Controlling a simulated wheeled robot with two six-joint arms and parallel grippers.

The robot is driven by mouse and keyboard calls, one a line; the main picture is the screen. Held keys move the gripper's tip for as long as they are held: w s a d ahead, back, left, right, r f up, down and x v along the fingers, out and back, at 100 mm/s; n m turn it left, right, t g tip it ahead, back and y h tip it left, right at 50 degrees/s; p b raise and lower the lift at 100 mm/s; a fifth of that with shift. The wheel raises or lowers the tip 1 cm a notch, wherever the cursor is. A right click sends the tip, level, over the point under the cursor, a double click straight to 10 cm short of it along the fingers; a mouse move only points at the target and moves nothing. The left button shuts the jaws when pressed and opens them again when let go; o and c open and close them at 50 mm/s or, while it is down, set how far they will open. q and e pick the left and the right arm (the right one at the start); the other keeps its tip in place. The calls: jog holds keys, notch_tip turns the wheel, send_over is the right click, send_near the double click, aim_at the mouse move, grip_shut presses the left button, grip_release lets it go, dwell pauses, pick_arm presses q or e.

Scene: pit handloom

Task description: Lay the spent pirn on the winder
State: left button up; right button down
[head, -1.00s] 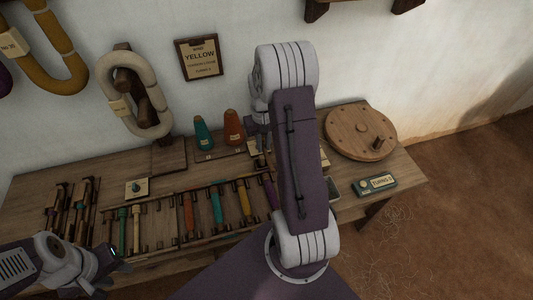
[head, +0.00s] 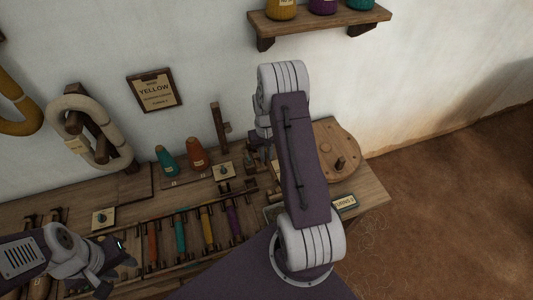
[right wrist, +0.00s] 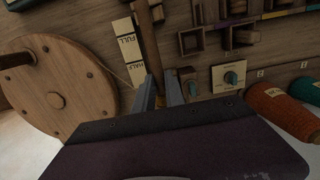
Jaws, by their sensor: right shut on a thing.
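My right gripper (right wrist: 158,88) is shut on a slim wooden piece that looks like the spent pirn (right wrist: 150,42). A bit of yellow shows between its fingers, which partly hide the piece. In the head view my right arm hides most of this gripper. The winder's round wooden wheel (right wrist: 60,85) is left of the gripper in the wrist view and partly behind my arm in the head view (head: 338,150). I cannot tell whether the pirn touches the winder. My left gripper (head: 113,267) appears open and empty at the bench's front left.
A FULL/HALF card (right wrist: 128,50) lies beside the held piece. A dial block (right wrist: 230,76) and thread cones (right wrist: 280,112) are to the right. In the head view, coloured pirns (head: 180,232) lie in a front rack. A wooden post (head: 219,127) stands behind. A shelf (head: 320,20) hangs above.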

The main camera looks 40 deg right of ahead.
notch_tip(320, 180, down, 8)
jog(key=b, duration=0.5)
jog(key=shift+b, duration=0.4)
jog(key=shift+f, duration=0.45)
jog(key=c, duration=1)
grip_release()
jog(key=shift+r, duration=0.1)
notch_tip(320, 180, up, 8)
jog(key=p, duration=0.7)
